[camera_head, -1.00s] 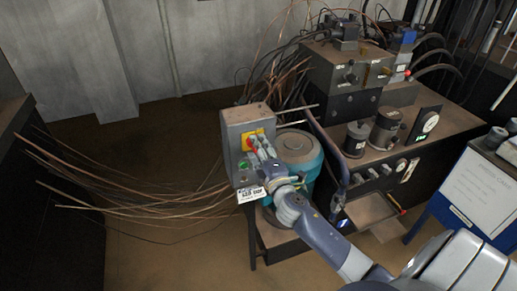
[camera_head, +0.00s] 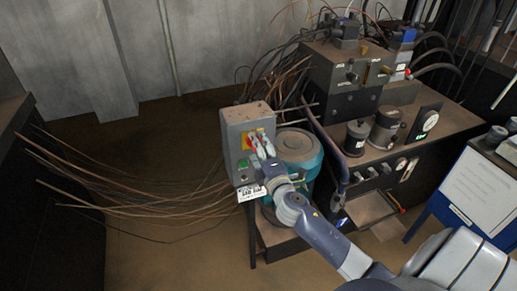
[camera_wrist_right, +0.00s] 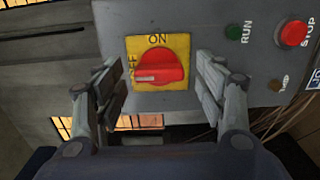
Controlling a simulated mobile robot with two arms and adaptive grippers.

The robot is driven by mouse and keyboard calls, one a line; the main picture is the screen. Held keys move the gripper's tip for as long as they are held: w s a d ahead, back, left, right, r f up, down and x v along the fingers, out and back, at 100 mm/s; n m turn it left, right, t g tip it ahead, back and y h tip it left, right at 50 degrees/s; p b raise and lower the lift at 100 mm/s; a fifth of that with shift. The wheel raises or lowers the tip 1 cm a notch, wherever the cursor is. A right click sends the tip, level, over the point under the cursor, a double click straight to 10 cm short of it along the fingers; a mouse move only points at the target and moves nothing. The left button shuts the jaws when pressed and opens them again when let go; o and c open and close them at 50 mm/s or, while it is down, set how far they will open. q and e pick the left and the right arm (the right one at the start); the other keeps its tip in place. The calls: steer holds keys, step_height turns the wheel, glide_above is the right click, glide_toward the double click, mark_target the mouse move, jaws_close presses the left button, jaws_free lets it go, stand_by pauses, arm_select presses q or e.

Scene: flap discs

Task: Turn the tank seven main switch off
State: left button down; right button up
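The main switch is a red rotary knob (camera_wrist_right: 160,68) on a yellow plate (camera_wrist_right: 140,45), on the front of a grey box; in the head view the yellow plate (camera_head: 251,136) is partly covered by my gripper. In the wrist view, ON is at the plate's top and OFF at its left. The knob lies nearly level, its white-marked end at the left, towards OFF. My right gripper (camera_wrist_right: 160,85) is open, with one finger on each side of the knob and gaps between; in the head view it (camera_head: 262,146) is before the box. My left gripper is not in view.
A green RUN button (camera_wrist_right: 233,33) and red STOP button (camera_wrist_right: 291,33) are on the same box. A label (camera_head: 250,192) hangs at its lower edge. A teal motor (camera_head: 300,155) stands close to the right. Loose rods or wires (camera_head: 130,205) spread out left.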

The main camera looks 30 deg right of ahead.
steer(key=v, duration=1.2)
stand_by(0.6)
steer(key=s+a+f+m+g+y, duration=0.1)
steer(key=s+a+f+m+g, duration=0.2)
steer(key=f, duration=1)
steer(key=s+f+m+g+b, duration=0.1)
steer(key=s+f+g, duration=0.3)
steer(key=f, duration=0.9)
steer(key=s+a+f+m+g+y, duration=0.1)
steer(key=s+a+f+m+g, duration=0.2)
steer(key=f, duration=1)
steer(key=s+a+f+m+g, duration=0.1)
steer(key=s+f+m+g, duration=0.1)
steer(key=s+f, duration=0.4)
steer(key=s+a+f+m+g+y, duration=0.1)
steer(key=s+f, duration=0.5)
steer(key=s, duration=0.8)
steer(key=s+a+f+m+g+y, duration=0.1)
steer(key=s+a+f+m+g, duration=0.2)
steer(key=s+f, duration=0.4)
steer(key=s, duration=0.3)
steer(key=shift+a+g+b, duration=0.15)
steer(key=shift+g+b, duration=0.15)
steer(key=shift+b, duration=0.05)
